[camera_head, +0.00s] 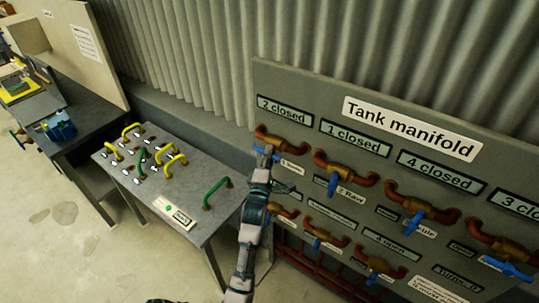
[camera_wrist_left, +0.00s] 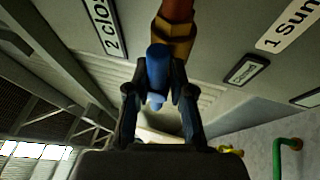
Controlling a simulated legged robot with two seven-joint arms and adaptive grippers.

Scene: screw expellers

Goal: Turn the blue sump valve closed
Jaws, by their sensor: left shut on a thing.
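The blue sump valve handle (camera_head: 262,151) is on the top left valve of the tank manifold. A label (camera_wrist_left: 290,25) beginning "1 Sum" is beside it in the left wrist view. My left gripper (camera_head: 268,157) reaches up to this handle from below. In the left wrist view its two fingers are on either side of the blue handle (camera_wrist_left: 156,72), shut on it, below a brass fitting (camera_wrist_left: 175,38). The sign (camera_head: 286,109) above this valve reads "2 closed". My right gripper is not in view.
More copper valves with blue handles, such as this one (camera_head: 333,185), sit close to the right and below on the manifold panel (camera_head: 300,85). A grey table (camera_head: 140,195) with yellow and green handles stands at left. A workbench (camera_head: 80,105) is further left.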

